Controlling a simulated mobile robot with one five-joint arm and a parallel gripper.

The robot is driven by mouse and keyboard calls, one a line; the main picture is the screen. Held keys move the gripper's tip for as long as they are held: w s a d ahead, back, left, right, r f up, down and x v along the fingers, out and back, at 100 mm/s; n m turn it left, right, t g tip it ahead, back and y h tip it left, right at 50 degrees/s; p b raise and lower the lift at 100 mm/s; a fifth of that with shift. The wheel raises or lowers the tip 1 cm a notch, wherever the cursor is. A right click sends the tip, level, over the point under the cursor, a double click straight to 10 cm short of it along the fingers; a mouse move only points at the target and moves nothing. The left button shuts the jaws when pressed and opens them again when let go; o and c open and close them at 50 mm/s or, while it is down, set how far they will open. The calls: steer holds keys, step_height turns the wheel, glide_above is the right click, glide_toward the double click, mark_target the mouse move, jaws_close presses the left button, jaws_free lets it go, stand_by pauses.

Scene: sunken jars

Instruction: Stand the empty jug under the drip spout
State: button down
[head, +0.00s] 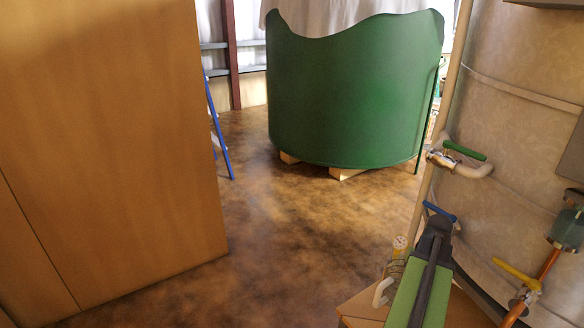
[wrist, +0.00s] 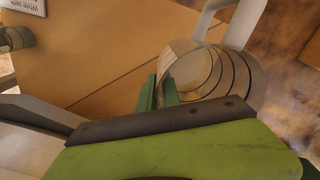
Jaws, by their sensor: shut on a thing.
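The jug (wrist: 205,72) is a clear cylinder with dark rings around it and a white handle (wrist: 235,22). My gripper (wrist: 158,92) is shut on the near side of its wall, with the green fingers close together there. No contents show in the jug, but its inside is partly hidden. In the head view my green and black arm covers most of the area around the gripper. A white curved handle (head: 381,292) shows just left of it. I cannot tell which outlet is the drip spout. Taps with green (head: 464,151), blue (head: 438,212) and yellow (head: 515,272) levers are at the right.
A wooden top (head: 362,306) lies below my gripper. A pale tank (head: 520,90) with pipes stands at the right. A green tank (head: 350,95) stands further back. A tall wooden cabinet (head: 110,140) fills the left. Floor between is clear.

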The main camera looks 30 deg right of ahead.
step_height(320, 180, up, 10)
steer(key=p, duration=0.8)
steer(key=shift+r, duration=0.2)
steer(key=shift+f, duration=0.2)
